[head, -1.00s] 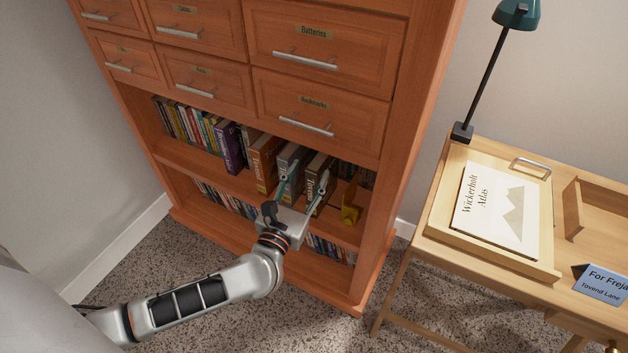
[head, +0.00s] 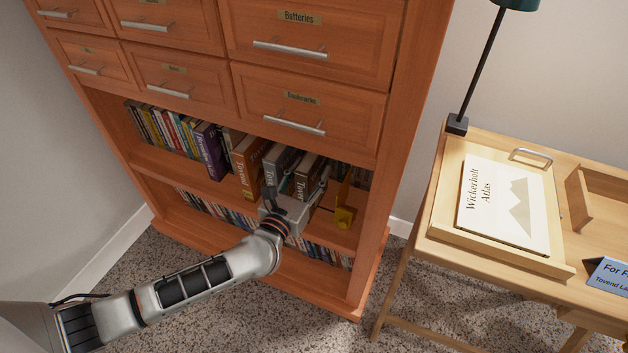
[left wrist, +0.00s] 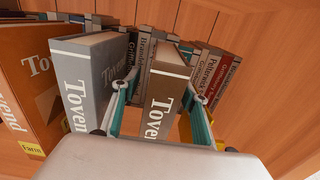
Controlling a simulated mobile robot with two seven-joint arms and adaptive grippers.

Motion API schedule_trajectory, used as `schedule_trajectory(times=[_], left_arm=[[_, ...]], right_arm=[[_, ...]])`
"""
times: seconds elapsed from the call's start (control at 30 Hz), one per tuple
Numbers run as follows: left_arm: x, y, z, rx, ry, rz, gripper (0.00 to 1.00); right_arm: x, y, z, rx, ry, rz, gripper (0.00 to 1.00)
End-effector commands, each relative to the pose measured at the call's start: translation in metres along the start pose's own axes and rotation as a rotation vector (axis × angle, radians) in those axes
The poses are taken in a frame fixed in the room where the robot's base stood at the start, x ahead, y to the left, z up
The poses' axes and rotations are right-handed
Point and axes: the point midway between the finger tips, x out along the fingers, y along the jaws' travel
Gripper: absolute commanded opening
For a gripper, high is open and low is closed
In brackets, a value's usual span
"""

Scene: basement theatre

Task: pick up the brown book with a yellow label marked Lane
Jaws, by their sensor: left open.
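The brown book (head: 307,174) marked "Toven..." stands upright on the open shelf, between a grey book (head: 279,166) and a yellow bookend. It also shows in the left wrist view (left wrist: 166,92). Its lower spine is hidden by my gripper, so I cannot see a yellow label on it. My left gripper (head: 296,190) is open at the front of the shelf. In the left wrist view its two fingers (left wrist: 160,112) lie on either side of the brown book's spine, the left one in the gap beside the grey book. My right gripper is not in view.
The yellow bookend (head: 345,212) is close on the right. Drawers (head: 308,110) overhang the shelf. A desk (head: 440,225) stands at right.

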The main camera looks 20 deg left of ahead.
Motion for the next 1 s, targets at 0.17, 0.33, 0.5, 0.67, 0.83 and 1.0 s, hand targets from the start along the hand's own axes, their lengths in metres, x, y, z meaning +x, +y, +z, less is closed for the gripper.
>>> schedule_trajectory(times=[0.17,0.33,0.5,0.67,0.83,1.0], left_arm=[[0.016,-0.001,-0.002,-0.001,0.003,-0.001,0.44],[0.019,-0.001,0.000,-0.001,0.001,-0.001,0.44],[0.018,-0.001,0.000,-0.001,0.001,0.000,0.28],[0.018,-0.001,0.000,0.000,0.001,0.000,0.00],[0.019,-0.001,0.002,0.000,-0.003,0.000,0.00],[0.019,-0.001,0.003,0.000,-0.003,0.000,0.00]], right_arm=[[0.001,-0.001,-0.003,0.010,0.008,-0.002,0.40],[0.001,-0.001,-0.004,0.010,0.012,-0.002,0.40],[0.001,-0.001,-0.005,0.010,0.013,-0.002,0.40],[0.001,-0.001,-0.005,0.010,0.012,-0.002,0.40],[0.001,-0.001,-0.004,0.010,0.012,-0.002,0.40],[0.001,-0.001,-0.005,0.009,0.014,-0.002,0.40]])
